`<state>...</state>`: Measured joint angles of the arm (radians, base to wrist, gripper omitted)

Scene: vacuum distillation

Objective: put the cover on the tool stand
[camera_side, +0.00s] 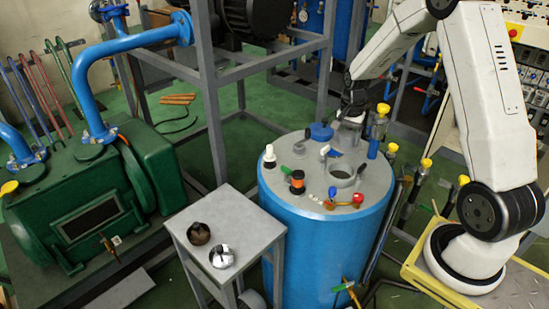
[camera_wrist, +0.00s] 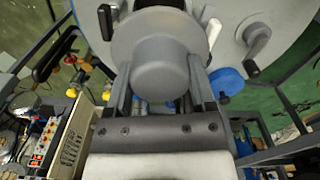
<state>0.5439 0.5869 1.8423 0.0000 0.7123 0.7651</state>
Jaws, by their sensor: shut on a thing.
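The cover, a grey disc with a thick round knob, fills the upper middle of the wrist view (camera_wrist: 160,65). My gripper (camera_wrist: 160,100) is shut on the knob, one finger on each side. I cannot tell whether the cover touches the tank.
The blue tank (camera_side: 315,245) has an open port (camera_side: 343,174), valves and coloured caps on its top. A grey frame (camera_side: 210,100) stands behind the table, and a green pump (camera_side: 90,200) is at left. The table has bare room at its right and back.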

